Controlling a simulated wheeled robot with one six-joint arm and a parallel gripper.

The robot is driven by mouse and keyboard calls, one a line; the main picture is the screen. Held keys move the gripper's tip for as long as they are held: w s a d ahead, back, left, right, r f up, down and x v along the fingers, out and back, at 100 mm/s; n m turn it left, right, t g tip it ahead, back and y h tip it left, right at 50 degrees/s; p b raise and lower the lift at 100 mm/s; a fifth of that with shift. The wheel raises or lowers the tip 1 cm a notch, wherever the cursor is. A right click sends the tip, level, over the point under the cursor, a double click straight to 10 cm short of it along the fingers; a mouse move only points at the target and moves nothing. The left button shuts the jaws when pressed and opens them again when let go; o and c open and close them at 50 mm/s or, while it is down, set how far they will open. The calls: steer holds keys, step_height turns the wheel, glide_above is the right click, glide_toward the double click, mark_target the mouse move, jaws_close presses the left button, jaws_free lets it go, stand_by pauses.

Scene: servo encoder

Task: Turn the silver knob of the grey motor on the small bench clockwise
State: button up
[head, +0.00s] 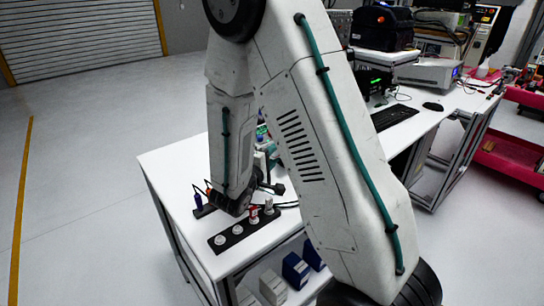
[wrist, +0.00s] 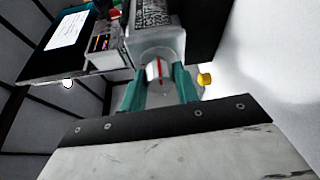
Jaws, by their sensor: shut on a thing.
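In the wrist view, the silver knob (wrist: 157,72) is a round, pale metal piece with a red line across its face. It sits at the near end of the grey motor (wrist: 160,40), whose body runs away toward the top. My gripper (wrist: 158,84) has its two teal fingers on either side of the knob, shut on it. In the head view, my arm covers most of the small bench's (head: 165,158) middle. The motor, knob and fingertips cannot be made out clearly there.
A black strip with several round white fittings (head: 220,240) lies along the bench's front edge. Boxes (head: 296,268) stand on the shelf below.

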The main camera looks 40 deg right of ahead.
steer(key=o, duration=1)
steer(key=shift+c, duration=0.2)
steer(key=shift+v, duration=3.9)
